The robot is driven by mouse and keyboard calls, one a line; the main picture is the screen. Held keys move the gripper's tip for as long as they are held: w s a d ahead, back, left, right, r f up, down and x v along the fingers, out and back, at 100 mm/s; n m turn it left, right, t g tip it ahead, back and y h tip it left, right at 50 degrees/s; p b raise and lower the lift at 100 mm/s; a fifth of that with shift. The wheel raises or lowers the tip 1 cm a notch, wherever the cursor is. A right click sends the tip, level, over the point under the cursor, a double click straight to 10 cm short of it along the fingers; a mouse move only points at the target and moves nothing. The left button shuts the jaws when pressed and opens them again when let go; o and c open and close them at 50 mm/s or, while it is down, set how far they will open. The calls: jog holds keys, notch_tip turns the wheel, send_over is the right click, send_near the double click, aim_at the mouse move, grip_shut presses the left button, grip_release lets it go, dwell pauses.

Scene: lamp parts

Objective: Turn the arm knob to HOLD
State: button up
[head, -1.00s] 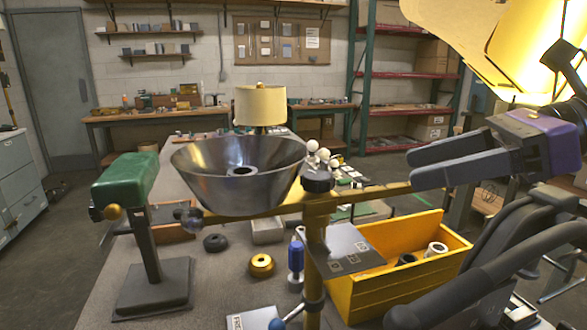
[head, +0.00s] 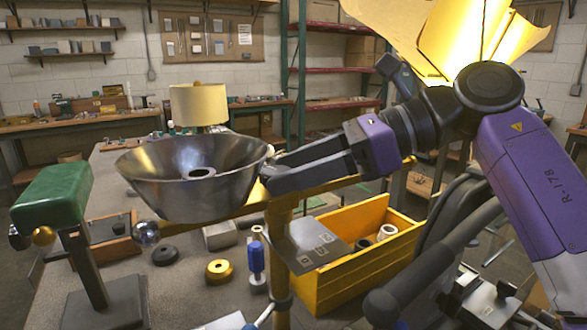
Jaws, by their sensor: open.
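My gripper (head: 270,172), with dark fingers and a purple body, reaches in from the right. Its jaws are open, and the fingertips are at the top of the brass post (head: 279,225), close to the right rim of the metal bowl-shaped shade (head: 190,205). The arm knob at the post's top is mostly hidden by the fingers; I cannot tell whether they touch it. The brass arm (head: 235,212) runs under the shade. A grey plate (head: 305,240) with small label marks is fixed beside the post; its words are too small to read.
A yellow bin (head: 340,283) with white and dark rings stands right of the post. A green-topped stand (head: 52,195) is at left. A glowing lamp shade hangs at upper right.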

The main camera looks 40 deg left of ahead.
grip_shut()
jog(key=shift+f, duration=0.1)
jog(key=shift+m+t+b, duration=0.3)
jog(key=shift+t+b, duration=0.05)
jog(key=shift+t, duration=0.05)
jog(key=shift+s+d+f+m+t+y+b, duration=0.1)
jog(key=shift+m+t+y+b, duration=0.15)
jog(key=shift+m+t+b, duration=0.2)
jog(key=shift+s+d+f+m+t+y+b, duration=0.1)
jog(key=shift+m+t+y+b, duration=0.2)
jog(key=shift+t+b, duration=0.2)
jog(key=shift+s+r+m+t+y+b, duration=0.1)
jog(key=shift+s+m+t+y+b, duration=0.1)
jog(key=shift+m+t+b, duration=0.7)
jog(key=shift+s+r+m+t+y+b, duration=0.15)
jog(key=shift+m+t+b, duration=0.45)
jog(key=shift+m+t, duration=0.5)
jog(key=shift+t, duration=0.25)
